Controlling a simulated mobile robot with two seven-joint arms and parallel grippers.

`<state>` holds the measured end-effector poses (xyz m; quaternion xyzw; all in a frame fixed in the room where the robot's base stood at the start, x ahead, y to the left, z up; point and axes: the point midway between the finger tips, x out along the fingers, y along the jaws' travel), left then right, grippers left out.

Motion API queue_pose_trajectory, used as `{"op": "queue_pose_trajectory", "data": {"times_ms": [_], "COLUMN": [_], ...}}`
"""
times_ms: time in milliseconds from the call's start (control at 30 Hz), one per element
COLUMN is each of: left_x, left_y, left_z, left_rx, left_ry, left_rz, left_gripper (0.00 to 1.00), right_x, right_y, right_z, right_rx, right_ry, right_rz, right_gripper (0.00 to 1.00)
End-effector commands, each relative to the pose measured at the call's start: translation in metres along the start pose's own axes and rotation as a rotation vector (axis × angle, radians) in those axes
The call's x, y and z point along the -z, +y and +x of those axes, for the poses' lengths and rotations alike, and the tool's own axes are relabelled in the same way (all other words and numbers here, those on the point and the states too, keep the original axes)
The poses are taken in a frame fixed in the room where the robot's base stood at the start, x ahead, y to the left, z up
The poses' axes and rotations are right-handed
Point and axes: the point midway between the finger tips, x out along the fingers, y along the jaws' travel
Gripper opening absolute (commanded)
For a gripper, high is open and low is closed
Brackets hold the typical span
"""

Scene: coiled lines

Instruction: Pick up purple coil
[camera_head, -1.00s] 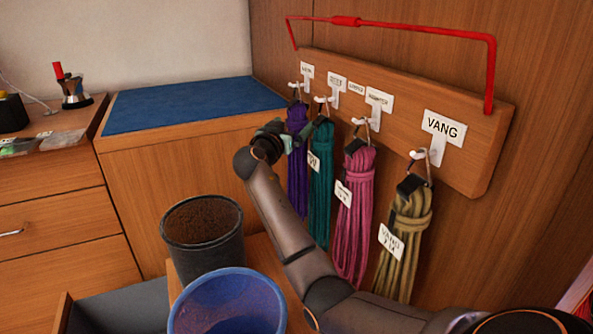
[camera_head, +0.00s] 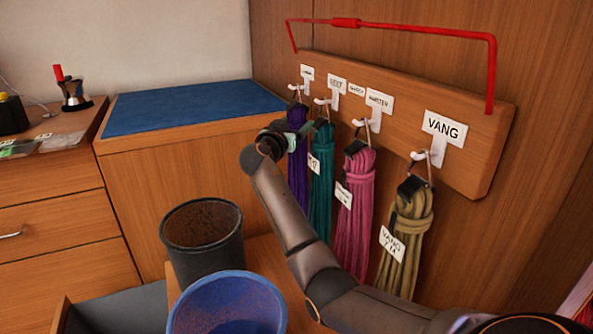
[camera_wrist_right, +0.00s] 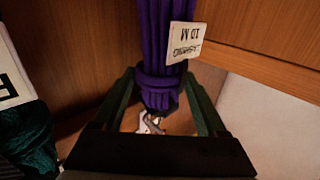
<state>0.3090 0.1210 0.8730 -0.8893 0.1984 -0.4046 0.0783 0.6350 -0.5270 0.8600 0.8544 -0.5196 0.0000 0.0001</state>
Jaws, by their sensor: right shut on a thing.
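The purple coil (camera_head: 298,160) hangs at the far left of the row on the wooden hook board (camera_head: 400,110). In the right wrist view the purple coil (camera_wrist_right: 158,60) runs between the two fingers, with a white tag (camera_wrist_right: 187,42) on it. My right gripper (camera_head: 287,140) is shut on the upper part of this coil, just below its hook. Its fingers also show in the right wrist view (camera_wrist_right: 160,95). The hook behind the coil is partly hidden. My left gripper is not in view.
A teal coil (camera_head: 321,185), a pink coil (camera_head: 355,215) and a tan coil (camera_head: 405,240) hang to the right. A dark bucket (camera_head: 202,250) and a blue bowl (camera_head: 227,305) stand below. A red bar (camera_head: 400,27) spans above the board.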

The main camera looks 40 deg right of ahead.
Motion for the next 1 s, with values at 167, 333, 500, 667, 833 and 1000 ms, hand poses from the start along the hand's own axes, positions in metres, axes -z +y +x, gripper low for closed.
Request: {"op": "queue_pose_trajectory", "data": {"times_ms": [167,333,500,667,833,1000], "left_x": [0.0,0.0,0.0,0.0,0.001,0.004], "left_y": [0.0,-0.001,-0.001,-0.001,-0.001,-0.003], "left_z": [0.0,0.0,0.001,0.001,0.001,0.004], "left_rx": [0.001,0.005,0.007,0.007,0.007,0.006], "left_ry": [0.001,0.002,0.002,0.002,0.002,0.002], "left_rz": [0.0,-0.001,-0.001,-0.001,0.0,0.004], "left_gripper": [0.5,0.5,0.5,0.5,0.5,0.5], "right_x": [-0.001,-0.001,-0.001,0.002,0.003,0.014], "right_y": [0.0,0.0,0.0,0.0,-0.001,-0.009], "right_z": [0.0,0.0,0.0,-0.001,-0.001,-0.008], "right_rx": [0.0,0.0,0.0,0.0,0.001,0.003], "right_ry": [-0.001,-0.001,-0.001,0.004,0.004,0.004], "right_rz": [0.0,0.0,0.0,0.002,0.002,0.003], "right_gripper": [0.21,0.02,0.0,0.0,0.0,0.0]}}
